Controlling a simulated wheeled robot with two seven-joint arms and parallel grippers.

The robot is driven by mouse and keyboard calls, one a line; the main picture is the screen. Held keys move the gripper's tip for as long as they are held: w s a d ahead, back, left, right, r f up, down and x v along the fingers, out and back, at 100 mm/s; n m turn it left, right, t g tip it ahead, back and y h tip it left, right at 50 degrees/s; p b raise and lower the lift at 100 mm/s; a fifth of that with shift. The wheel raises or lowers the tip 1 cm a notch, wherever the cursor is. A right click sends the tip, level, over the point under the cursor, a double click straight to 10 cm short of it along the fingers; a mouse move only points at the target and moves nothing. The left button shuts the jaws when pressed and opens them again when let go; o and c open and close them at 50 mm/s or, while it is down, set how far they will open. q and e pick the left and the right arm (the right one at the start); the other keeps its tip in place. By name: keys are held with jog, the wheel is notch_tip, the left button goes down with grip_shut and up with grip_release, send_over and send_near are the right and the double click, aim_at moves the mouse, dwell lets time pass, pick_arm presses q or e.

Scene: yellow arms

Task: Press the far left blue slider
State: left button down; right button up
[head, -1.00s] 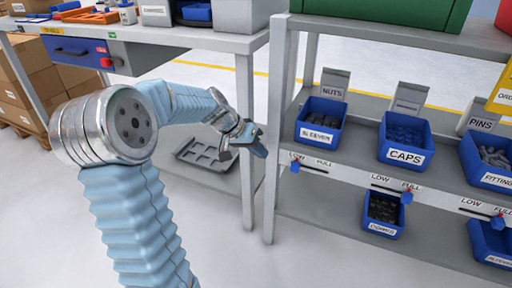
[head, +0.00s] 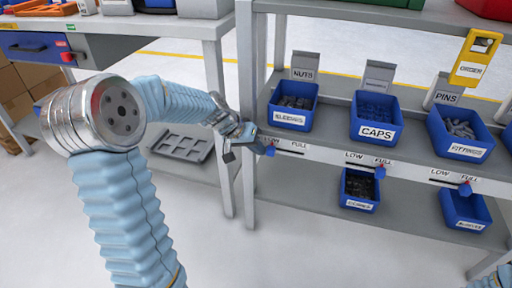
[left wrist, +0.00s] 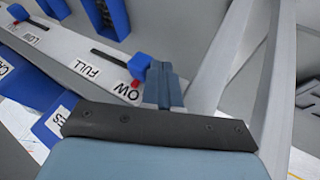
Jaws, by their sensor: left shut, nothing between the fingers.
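The far left blue slider (head: 269,151) is at the LOW end of its dark track on the shelf's front rail. It also shows in the left wrist view (left wrist: 141,63), at the end of its slot by the half-hidden LOW label. My left gripper (head: 246,138) is shut and empty, at the shelf's left end just left of this slider. In the left wrist view its closed fingertips (left wrist: 160,72) stand right beside the slider. I cannot tell whether they touch. My right gripper is out of view.
The middle slider (head: 380,172) and right slider (head: 465,188) sit at their FULL ends. Blue bins, such as the CAPS bin (head: 376,132), stand above the rail. The shelf post (head: 246,100) is close to my left gripper. Floor in front is clear.

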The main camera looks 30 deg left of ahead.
pick_arm(q)
jog(key=d, duration=0.2)
jog(key=w+d, duration=0.1)
jog(key=d, duration=0.2)
jog(key=w+d, duration=0.1)
jog(key=d, duration=0.2)
jog(key=shift+d+p, duration=0.1)
jog(key=shift+p, duration=0.25)
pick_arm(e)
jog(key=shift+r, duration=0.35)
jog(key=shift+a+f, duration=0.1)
